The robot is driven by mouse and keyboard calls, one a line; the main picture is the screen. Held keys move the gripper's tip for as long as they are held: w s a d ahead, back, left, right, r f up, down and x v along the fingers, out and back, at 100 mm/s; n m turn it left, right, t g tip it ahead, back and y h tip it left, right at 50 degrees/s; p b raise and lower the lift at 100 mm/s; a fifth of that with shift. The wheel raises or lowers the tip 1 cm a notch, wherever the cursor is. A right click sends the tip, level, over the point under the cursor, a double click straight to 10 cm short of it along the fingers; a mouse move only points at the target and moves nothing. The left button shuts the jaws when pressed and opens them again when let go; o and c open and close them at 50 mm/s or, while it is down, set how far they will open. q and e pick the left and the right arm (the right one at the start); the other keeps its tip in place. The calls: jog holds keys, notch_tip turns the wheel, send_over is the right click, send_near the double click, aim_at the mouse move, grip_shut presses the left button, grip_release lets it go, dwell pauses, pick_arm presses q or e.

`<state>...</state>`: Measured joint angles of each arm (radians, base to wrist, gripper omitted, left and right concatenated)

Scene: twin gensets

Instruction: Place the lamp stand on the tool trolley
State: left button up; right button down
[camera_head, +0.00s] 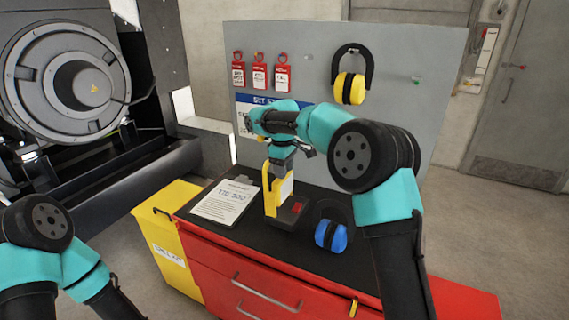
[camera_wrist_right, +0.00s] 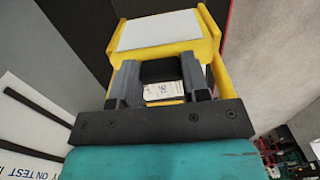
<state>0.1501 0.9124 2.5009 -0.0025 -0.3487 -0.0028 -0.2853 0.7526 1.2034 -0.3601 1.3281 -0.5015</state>
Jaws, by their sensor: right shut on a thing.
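The lamp stand (camera_head: 270,200), yellow with a pale panel and a dark lower part, is upright over the black top of the red tool trolley (camera_head: 255,278). I cannot tell whether its base touches the top. My right gripper (camera_head: 280,168) is shut on the upper part of the lamp stand. In the right wrist view, the grey fingers (camera_wrist_right: 160,82) close on the yellow lamp stand (camera_wrist_right: 168,50), below its pale panel. My left arm shows at the lower left of the head view, but its gripper is out of sight.
A clipboard (camera_head: 224,203) lies left of the lamp stand on the trolley top, and blue ear defenders (camera_head: 331,237) lie right of it. A grey board (camera_head: 420,105) with red tags and yellow ear defenders (camera_head: 349,88) stands behind. A yellow bin (camera_head: 178,240) stands left of the trolley.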

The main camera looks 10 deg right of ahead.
jog(key=shift+f, duration=0.3)
jog(key=shift+f, duration=1.95)
jog(key=c, duration=0.6)
grip_release()
jog(key=shift+f, duration=0.15)
notch_tip(320, 180, up, 12)
jog(key=shift+w+a+r, duration=0.1)
jog(key=shift+a+r, duration=0.05)
